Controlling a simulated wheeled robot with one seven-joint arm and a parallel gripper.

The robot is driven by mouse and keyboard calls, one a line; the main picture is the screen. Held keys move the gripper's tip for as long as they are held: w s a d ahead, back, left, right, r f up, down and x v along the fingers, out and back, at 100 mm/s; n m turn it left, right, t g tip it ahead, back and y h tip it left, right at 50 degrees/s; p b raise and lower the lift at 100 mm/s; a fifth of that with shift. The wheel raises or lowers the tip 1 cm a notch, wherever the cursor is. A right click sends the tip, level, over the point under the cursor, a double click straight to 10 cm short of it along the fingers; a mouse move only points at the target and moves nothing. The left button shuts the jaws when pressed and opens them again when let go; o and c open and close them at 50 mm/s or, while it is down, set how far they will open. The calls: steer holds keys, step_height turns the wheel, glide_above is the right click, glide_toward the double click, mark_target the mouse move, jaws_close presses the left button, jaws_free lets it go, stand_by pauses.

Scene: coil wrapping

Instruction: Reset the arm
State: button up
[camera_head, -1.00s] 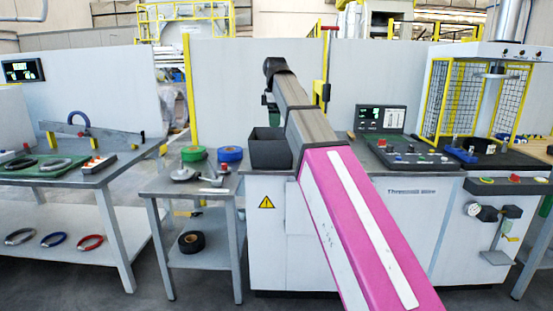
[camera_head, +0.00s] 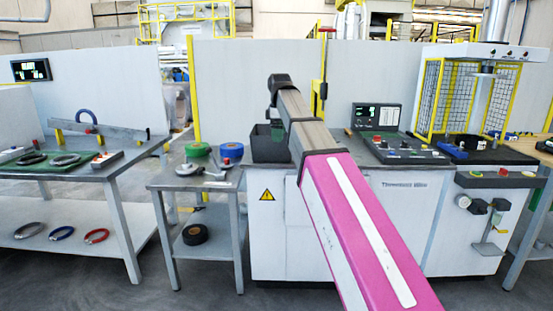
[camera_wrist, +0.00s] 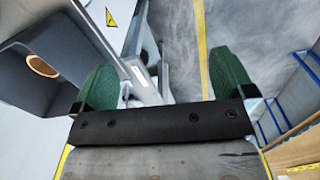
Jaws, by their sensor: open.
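My arm reaches forward in the head view, over the front of the white cabinet. My gripper (camera_wrist: 164,85) shows in the wrist view with its two green fingers wide apart and nothing between them. In the head view, the gripper is mostly hidden behind the arm, with a dark green part in front of the dark grey bin (camera_head: 265,148). In the wrist view, the bin (camera_wrist: 70,72) is to the left of the fingers and holds a brown ring-shaped thing (camera_wrist: 42,66). The floor lies below the gap between the fingers.
A larger table (camera_head: 100,172) with coils is further left. A yellow-framed mesh guard (camera_head: 440,95) stands at right. Floor shows between the tables.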

steer(key=s+d+f+m, duration=0.1)
steer(key=d+f+m, duration=0.15)
steer(key=f, duration=0.55)
steer(key=s+d+f+m, duration=0.1)
steer(key=d+f+m, duration=0.15)
steer(key=f, duration=0.55)
steer(key=s+d+f+m, duration=0.3)
steer(key=s+d+f, duration=0.1)
steer(key=f, duration=0.6)
steer(key=s+d+f+m, duration=0.4)
steer(key=s+f, duration=0.3)
steer(key=f, duration=0.4)
steer(key=s+d+f+m, duration=0.4)
steer(key=s+d+f, duration=0.1)
steer(key=f, duration=0.6)
steer(key=shift+s, duration=0.6)
